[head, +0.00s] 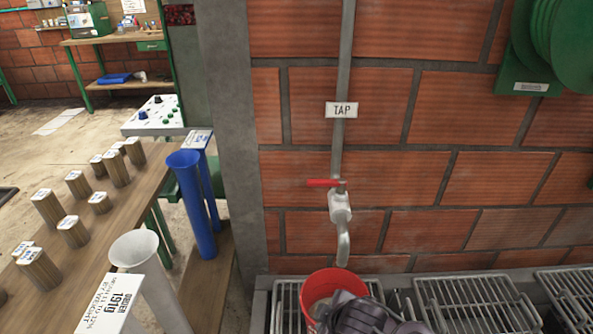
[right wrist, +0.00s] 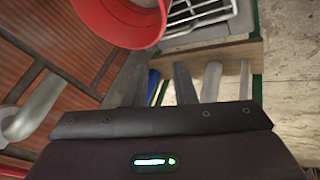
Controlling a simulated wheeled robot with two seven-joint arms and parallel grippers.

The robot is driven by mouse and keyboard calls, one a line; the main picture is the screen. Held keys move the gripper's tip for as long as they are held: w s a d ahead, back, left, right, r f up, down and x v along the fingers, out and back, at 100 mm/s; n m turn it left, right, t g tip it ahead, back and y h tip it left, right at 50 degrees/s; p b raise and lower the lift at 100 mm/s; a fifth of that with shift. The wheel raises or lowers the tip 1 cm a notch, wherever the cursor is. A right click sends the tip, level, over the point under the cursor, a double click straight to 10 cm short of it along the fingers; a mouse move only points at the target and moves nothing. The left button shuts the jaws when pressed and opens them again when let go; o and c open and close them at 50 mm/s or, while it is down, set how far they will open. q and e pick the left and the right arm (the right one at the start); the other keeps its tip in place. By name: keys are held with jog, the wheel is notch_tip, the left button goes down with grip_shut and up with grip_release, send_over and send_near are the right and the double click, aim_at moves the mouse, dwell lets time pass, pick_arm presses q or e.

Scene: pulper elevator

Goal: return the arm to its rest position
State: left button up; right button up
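The dark grey right gripper and wrist (head: 365,316) come in at the bottom of the head view, overlapping the front right of the red bucket. In the right wrist view the right gripper (right wrist: 157,62) has its two dark fingers apart with nothing between them. Its fingertips are hidden in the head view. The red bucket (head: 318,292) stands upright under the tap spout; its rim also shows at the top of the right wrist view (right wrist: 92,18). The tap (head: 340,208) has a red handle lying level to the left. My left gripper is out of view.
Metal racks (head: 470,302) line the sink edge beside the bucket. A brick wall (head: 400,110) stands behind. At left, a wooden table (head: 115,215) holds several labelled cylinders, with a blue tube (head: 195,205) and a white tube (head: 135,250) at its edge. A green reel (head: 560,45) hangs upper right.

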jog(key=s+d+r+m+g+h, duration=0.2)
jog(key=s+d+r+m, duration=0.2)
jog(key=s+d+m, duration=0.8)
notch_tip(320, 180, down, 28)
jog(key=s+d+n+g, duration=0.1)
jog(key=g, duration=0.1)
jog(key=s+d+f, duration=0.1)
jog(key=s+f, duration=0.8)
jog(key=s, duration=0.1)
jog(key=s+d+f+p, duration=0.1)
jog(key=s+d+f, duration=0.1)
jog(key=s+f, duration=0.8)
jog(key=shift+s+d+f+g+h, duration=0.2)
jog(key=shift+s+d+g+h, duration=0.1)
jog(key=shift+g, duration=0.1)
